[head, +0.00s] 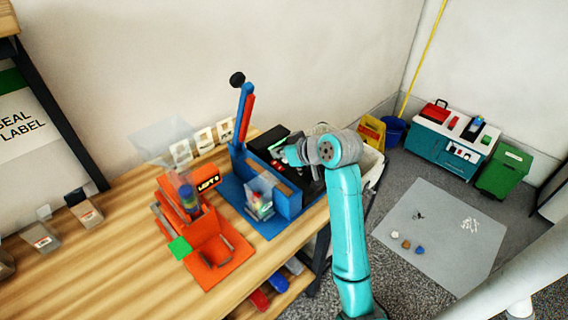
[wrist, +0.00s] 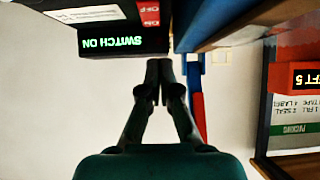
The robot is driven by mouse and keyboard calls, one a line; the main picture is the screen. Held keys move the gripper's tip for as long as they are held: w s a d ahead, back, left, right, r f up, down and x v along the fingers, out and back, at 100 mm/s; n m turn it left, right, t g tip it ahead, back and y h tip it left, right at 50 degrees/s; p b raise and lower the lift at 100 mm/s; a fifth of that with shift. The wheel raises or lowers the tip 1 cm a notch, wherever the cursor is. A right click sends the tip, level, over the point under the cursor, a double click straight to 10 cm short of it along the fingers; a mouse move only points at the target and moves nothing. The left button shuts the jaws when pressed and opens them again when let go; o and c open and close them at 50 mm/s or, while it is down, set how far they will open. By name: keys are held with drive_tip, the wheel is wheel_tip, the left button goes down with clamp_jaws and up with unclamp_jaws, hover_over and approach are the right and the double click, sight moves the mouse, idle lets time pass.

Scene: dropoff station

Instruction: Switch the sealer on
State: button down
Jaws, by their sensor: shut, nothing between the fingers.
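The sealer (head: 285,200) is a blue machine on the wooden bench, with a raised blue and red lever (head: 245,112) ending in a black knob. A black control box (head: 290,160) is at its back right. In the wrist view, which is upside down, a display (wrist: 113,42) reads "SWITCH ON" in green, and a red switch (wrist: 148,12) beside it is marked "OFF". My gripper (wrist: 158,66) is shut and empty, its fingertips close to the display and switch; contact cannot be told. In the head view my gripper (head: 293,155) is over the control box, partly hidden by my wrist.
A clear bag with items (head: 261,202) stands at the sealer's front. An orange dispenser (head: 200,225) with a lit display is to the left. Several pouches (head: 85,212) stand further left. Bare bench (head: 110,275) lies at the front left.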

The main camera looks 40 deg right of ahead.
drive_tip(key=v, duration=0.9)
drive_tip(key=shift+r, duration=0.25)
drive_tip(key=shift+w, duration=0.3)
drive_tip(key=shift+w, duration=0.1)
